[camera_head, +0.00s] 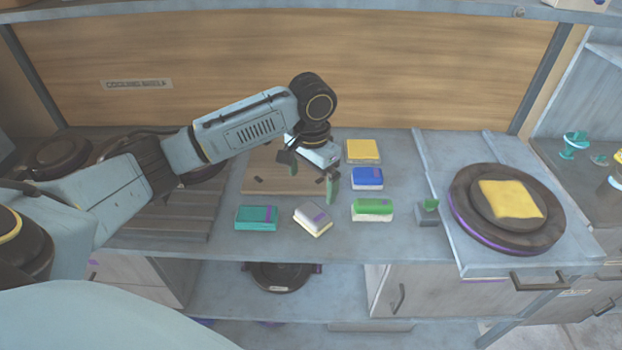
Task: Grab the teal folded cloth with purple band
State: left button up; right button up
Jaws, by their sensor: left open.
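The teal folded cloth with a purple band (254,218) lies flat on the grey counter, at the left end of the front row of folded cloths. My left gripper (310,176) is open and empty. It hangs over the wooden board, behind and to the right of the teal cloth and apart from it. My right gripper is out of view.
A white cloth with a purple patch (313,219) lies right of the teal one. Green (372,210), blue (367,178) and yellow (362,151) cloths lie farther right. The wooden board (262,178) lies behind. A round press (464,212) holding a yellow cloth stands at right.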

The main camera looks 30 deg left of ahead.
aim_at(248, 216)
jog(key=u, duration=1.55)
